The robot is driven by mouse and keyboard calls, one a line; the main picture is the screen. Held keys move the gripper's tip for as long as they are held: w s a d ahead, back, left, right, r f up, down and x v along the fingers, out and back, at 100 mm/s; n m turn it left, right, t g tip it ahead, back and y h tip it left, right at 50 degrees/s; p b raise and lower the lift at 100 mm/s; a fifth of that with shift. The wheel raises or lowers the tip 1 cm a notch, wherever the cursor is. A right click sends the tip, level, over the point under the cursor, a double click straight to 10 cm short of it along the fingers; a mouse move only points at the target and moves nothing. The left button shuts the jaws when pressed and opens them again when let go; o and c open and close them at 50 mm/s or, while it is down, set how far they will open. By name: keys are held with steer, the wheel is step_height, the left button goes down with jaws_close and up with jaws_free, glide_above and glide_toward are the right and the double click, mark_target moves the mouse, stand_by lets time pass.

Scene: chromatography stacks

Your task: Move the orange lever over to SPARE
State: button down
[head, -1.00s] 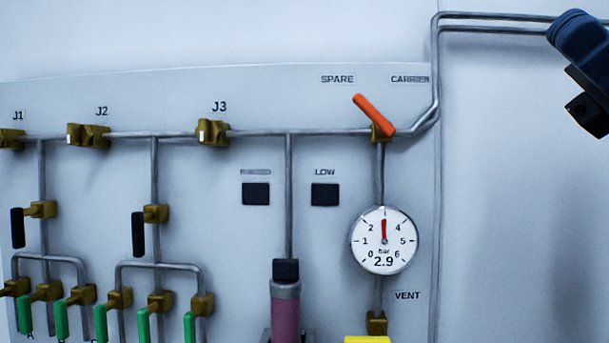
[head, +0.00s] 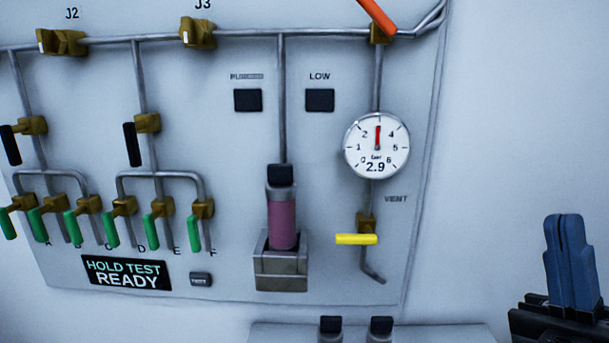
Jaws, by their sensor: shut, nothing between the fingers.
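The orange lever (head: 376,15) is at the top of the head view, on a brass valve (head: 379,34) in the upper pipe. It slants up and to the left, and its upper end is cut off by the frame edge. The SPARE label is out of view now; a second ago it showed just above the lever's upper left end, with CARRIER to its right. My gripper (head: 567,224) is at the lower right, fingers pointing up and pressed together. It is empty and well away from the lever.
Below the valve are a round gauge (head: 376,146) reading 2.9 and a yellow lever (head: 356,239) near VENT. A purple cylinder (head: 283,222) sits in a metal holder. Black-handled and green-handled valves fill the left. The display (head: 126,272) reads HOLD TEST READY. Right of the panel is bare wall.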

steer(key=s+a+f+m+g+h+p, duration=0.1)
steer(key=s+f+m+g+h, duration=0.2)
steer(key=s+f+m+h, duration=0.4)
steer(key=s+a+f+m+g+h+p, duration=0.1)
steer(key=s+f+m+g+h, duration=0.25)
steer(key=f+m+h, duration=0.4)
steer(key=s+f+m+g+y, duration=0.1)
steer(key=s+f+m+g, duration=0.2)
steer(key=s, duration=0.4)
steer(key=s+f+m+g+y, duration=0.2)
steer(key=s+f+m+g, duration=0.1)
steer(key=s, duration=0.4)
step_height(320, 180, down, 2)
steer(key=shift+s+m+g+p, duration=0.3)
steer(key=shift+s+m+g, duration=0.05)
steer(key=shift+g, duration=0.4)
